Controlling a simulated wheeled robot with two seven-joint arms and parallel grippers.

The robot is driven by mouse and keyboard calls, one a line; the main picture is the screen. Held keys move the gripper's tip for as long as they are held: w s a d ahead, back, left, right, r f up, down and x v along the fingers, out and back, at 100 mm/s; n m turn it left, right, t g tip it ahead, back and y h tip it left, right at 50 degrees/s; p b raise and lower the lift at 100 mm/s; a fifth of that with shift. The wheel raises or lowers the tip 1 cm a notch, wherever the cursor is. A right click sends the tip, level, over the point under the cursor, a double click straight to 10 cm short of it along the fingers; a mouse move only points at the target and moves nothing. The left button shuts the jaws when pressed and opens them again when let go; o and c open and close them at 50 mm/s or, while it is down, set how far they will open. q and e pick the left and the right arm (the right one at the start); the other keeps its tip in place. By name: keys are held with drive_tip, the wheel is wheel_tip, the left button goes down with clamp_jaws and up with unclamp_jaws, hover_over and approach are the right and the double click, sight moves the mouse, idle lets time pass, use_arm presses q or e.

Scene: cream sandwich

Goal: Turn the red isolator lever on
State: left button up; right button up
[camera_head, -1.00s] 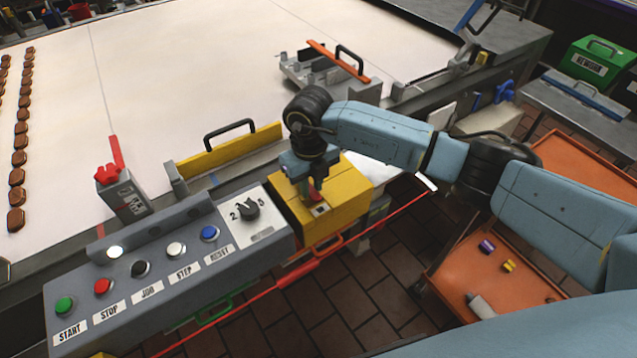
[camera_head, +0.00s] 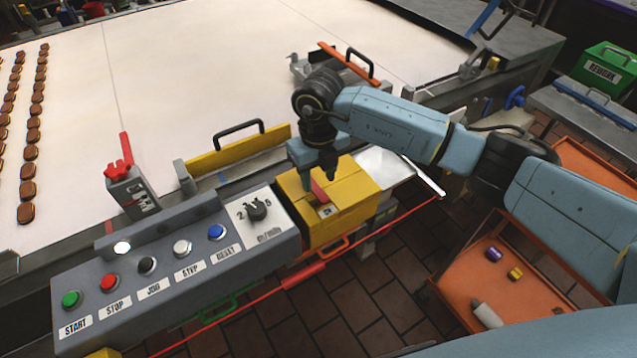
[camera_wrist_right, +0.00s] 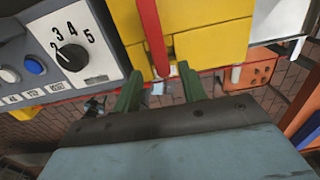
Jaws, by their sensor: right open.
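The red isolator lever (camera_head: 319,191) is on top of the yellow box (camera_head: 350,197), at the right end of the grey control panel. In the head view it lies slanted. My right gripper (camera_head: 321,181) points down just over it, jaws apart. In the right wrist view the lever (camera_wrist_right: 153,40) stands out in front of the yellow box face (camera_wrist_right: 212,50). Its lower end reaches toward the gap between my two green fingers (camera_wrist_right: 158,76). I see no finger clamped on it. Whether the fingers touch it is unclear. My left gripper is not in view.
The control panel (camera_head: 190,262) has several coloured buttons and a black speed knob (camera_head: 257,210). A red cord (camera_head: 303,276) runs along its front. A yellow guard with a black handle (camera_head: 238,150) stands behind. Brown biscuits (camera_head: 33,137) lie on the white belt (camera_head: 220,60).

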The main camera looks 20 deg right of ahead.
sight(318, 193)
wheel_tip(318, 193, up, 10)
drive_tip(key=shift+b, duration=0.35)
